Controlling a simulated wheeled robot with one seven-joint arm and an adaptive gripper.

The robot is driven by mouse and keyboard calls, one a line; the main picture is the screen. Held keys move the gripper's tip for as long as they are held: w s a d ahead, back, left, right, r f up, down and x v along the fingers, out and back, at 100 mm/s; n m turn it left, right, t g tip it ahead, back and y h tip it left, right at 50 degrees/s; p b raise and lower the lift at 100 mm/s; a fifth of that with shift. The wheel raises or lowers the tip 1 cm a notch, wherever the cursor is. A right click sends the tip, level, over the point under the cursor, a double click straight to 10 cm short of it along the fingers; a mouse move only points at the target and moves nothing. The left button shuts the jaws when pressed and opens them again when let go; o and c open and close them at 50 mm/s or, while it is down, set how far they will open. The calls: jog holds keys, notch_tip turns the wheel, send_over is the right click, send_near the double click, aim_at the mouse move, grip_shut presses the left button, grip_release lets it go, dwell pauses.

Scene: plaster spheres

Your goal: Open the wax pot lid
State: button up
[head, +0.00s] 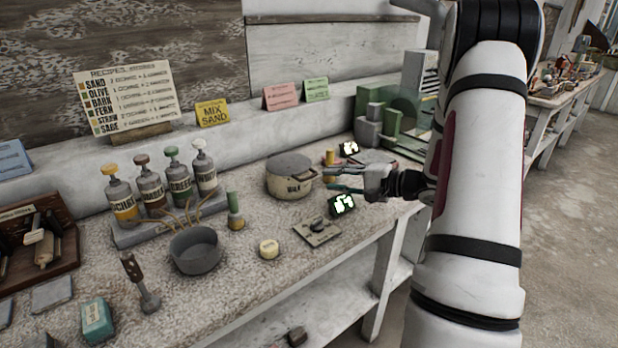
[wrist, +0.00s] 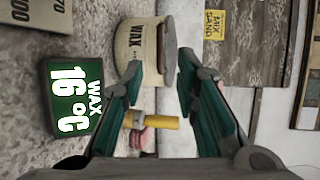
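The cream wax pot (head: 287,185) stands upright on the bench, labelled WAX, with its grey lid (head: 290,163) on top. In the wrist view, the pot (wrist: 137,48) and lid (wrist: 169,50) appear turned sideways. My gripper (head: 328,179) is just right of the pot, its teal fingers pointing at it. Whether a fingertip touches the pot cannot be told.
A display (wrist: 75,105) reading WAX 16 °C stands near the gripper. A yellow cylinder (wrist: 155,121) stands close by. A control plate (head: 317,231) with a knob lies in front. A grey pan (head: 195,250) and several labelled bottles (head: 150,182) stand left. A green machine (head: 392,120) stands behind.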

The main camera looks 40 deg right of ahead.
aim_at(311, 177)
jog(key=x, duration=0.8)
grip_shut()
